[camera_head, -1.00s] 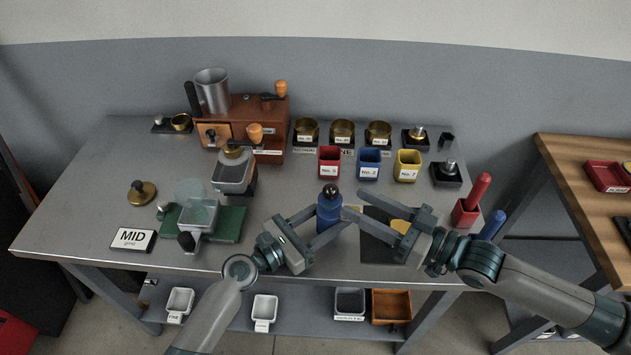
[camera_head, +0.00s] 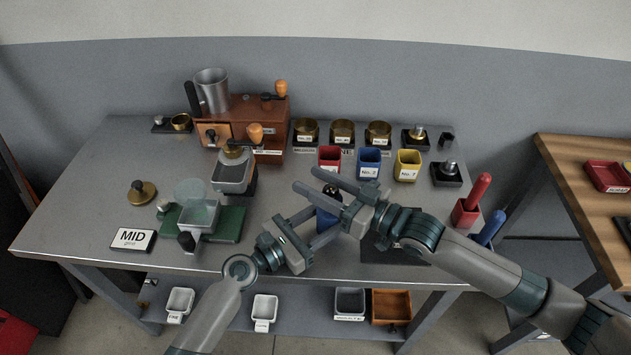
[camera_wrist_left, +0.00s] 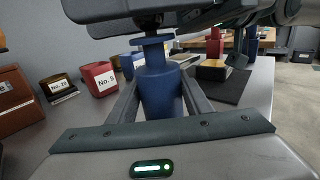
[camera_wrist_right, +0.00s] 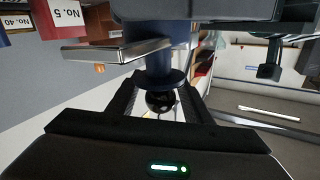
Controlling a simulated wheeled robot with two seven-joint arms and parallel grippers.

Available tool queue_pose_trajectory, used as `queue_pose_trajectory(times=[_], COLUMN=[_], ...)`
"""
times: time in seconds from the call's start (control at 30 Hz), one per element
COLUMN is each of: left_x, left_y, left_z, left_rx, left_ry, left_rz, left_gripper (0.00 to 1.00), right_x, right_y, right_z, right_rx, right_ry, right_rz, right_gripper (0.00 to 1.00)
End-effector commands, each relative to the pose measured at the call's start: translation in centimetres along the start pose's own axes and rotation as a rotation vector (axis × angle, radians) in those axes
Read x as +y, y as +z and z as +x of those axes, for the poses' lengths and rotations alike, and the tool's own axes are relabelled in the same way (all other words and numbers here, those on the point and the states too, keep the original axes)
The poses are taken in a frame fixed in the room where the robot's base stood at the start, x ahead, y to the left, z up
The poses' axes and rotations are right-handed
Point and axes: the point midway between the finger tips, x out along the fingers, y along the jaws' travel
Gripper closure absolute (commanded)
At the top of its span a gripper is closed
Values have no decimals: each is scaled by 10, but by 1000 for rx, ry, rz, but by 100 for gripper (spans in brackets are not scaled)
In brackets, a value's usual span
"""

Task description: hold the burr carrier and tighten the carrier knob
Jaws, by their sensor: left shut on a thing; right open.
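The burr carrier is a blue upright cylinder (camera_head: 325,220) with a flange, standing above the front part of the bench. My left gripper (camera_head: 322,232) is shut on its body; the left wrist view shows the blue body (camera_wrist_left: 160,88) between the fingers. The carrier knob is a round black ball (camera_wrist_right: 160,100) at the carrier's end, in the right wrist view between my right gripper's open fingers, with the blue flange (camera_wrist_right: 160,78) beyond it. My right gripper (camera_head: 304,178) reaches over the carrier from the right and partly hides it. I cannot tell whether its fingers touch the knob.
Red (camera_head: 329,157), blue (camera_head: 369,162) and yellow (camera_head: 407,165) cups stand behind. A dark mat (camera_head: 405,253) lies under my right arm. A red-handled tool (camera_head: 478,190) stands at the right edge. A green base (camera_head: 228,222) and MID sign (camera_head: 133,239) are at left.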

Motion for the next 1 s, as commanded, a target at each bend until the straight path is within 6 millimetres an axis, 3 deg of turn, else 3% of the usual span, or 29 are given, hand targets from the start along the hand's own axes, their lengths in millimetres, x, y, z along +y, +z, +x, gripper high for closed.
queue_pose_trajectory(times=[0.3, 0.47, 0.5, 1.0], left_x=[0, 0, 0, 0], left_y=[1, 1, 1, 0], left_z=[0, 0, 0, 0], left_rx=[-1, -1, -1, -1], left_ry=[1, 1, 1, 0], left_rz=[0, 0, 0, 0], left_gripper=[90, 90, 90, 90], right_x=[0, 0, 0, 0], right_y=[0, 0, 0, 0], right_z=[2, 1, 1, 2], right_rx=[0, 0, 0, 19], right_ry=[0, 0, 0, 78], right_rz=[0, 0, 0, 6], right_gripper=[54, 92, 95, 95])
